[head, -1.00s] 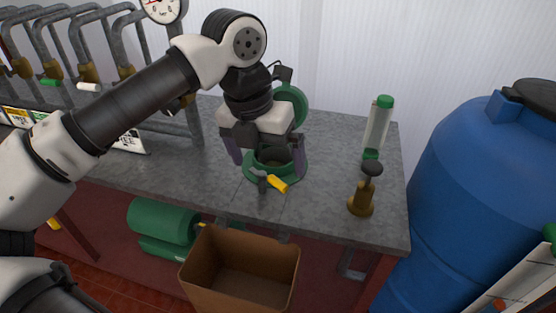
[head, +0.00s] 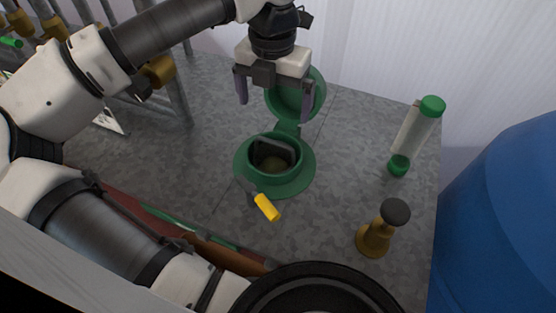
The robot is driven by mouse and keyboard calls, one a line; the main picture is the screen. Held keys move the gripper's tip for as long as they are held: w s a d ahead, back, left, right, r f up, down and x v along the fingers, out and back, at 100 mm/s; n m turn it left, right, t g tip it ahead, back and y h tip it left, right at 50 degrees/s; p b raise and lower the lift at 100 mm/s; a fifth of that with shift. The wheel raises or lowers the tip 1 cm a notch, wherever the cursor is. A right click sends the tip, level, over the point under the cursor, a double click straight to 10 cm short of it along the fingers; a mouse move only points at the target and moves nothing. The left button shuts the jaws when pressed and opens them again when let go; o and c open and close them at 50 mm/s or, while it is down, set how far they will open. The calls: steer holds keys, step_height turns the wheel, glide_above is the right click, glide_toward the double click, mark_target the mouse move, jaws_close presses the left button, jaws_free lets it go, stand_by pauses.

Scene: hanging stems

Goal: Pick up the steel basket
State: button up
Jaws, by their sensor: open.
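A green round housing (head: 306,175) is set in the grey worktop, with its round green lid (head: 312,95) hinged open at the back. Inside its opening sits a dark grey metal piece (head: 280,147), seemingly the rim or handle of the steel basket. The inside below it is dim, so the basket's full shape is hidden. My gripper (head: 273,98) is open and empty, above and behind the opening, its fingers spread apart in front of the lid. It does not touch the grey piece.
A yellow-handled lever (head: 266,207) juts out at the housing's front. A brass fitting with a dark knob (head: 374,238) and a clear green-capped tube (head: 414,135) stand at right. A blue barrel (head: 500,220) is beyond the edge. Grey pipes (head: 172,85) stand at left.

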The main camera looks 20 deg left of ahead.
mark_target(274, 142)
step_height(274, 142, down, 6)
steer(key=shift+s+f+p, duration=0.1)
steer(key=shift+f+p, duration=0.15)
steer(key=shift+p, duration=0.25)
steer(key=shift+f+p, duration=1.2)
steer(key=shift+f, duration=1.5)
steer(key=shift+r, duration=0.1)
steer(key=c, duration=1.2)
steer(key=shift+c, duration=0.2)
